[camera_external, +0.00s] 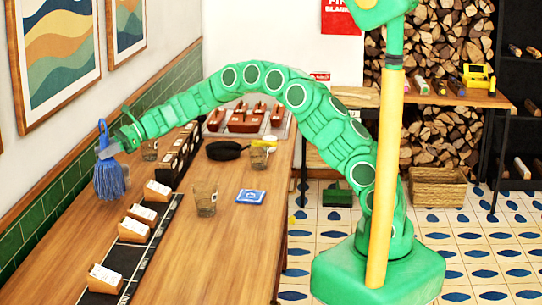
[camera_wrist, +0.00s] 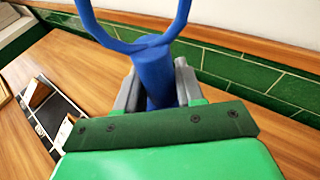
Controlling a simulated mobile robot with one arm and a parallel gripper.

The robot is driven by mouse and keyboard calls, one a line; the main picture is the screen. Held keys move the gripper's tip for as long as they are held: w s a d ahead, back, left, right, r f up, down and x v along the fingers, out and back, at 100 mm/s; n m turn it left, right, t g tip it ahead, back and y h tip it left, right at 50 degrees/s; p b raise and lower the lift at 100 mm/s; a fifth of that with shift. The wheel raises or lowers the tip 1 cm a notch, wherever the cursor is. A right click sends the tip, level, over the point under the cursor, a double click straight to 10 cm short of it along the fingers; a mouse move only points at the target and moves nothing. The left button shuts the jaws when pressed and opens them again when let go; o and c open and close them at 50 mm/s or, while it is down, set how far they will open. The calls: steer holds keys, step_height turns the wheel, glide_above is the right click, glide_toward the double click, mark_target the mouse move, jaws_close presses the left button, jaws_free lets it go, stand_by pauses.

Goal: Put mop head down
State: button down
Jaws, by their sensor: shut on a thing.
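The blue mop head (camera_external: 110,180) hangs at the left end of my arm in the external view, with its strands downward and a loop on top. It is over the wooden counter (camera_external: 235,240) near the green tiled wall; I cannot tell whether the strands touch the counter. My gripper (camera_external: 108,149) is shut on its blue neck. In the wrist view the neck of the mop head (camera_wrist: 155,78) sits between the two grey fingers of my gripper (camera_wrist: 156,88), with the blue loop above it. The strands are hidden there.
Wooden card holders (camera_external: 133,230) stand on a dark strip along the counter. A glass (camera_external: 205,198), a blue card (camera_external: 251,197) and a black pan (camera_external: 224,150) are further right. The tiled wall (camera_external: 50,190) borders the left. Bare counter lies at the front right.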

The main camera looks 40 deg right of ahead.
mark_target(107, 159)
steer(key=shift+w+a+f, duration=0.15)
steer(key=shift+f, duration=1.6)
steer(key=c, duration=0.7)
jaws_free()
steer(key=shift+d, duration=0.25)
steer(key=v, duration=1.1)
steer(key=shift+d+r, duration=0.2)
steer(key=shift+d, duration=0.1)
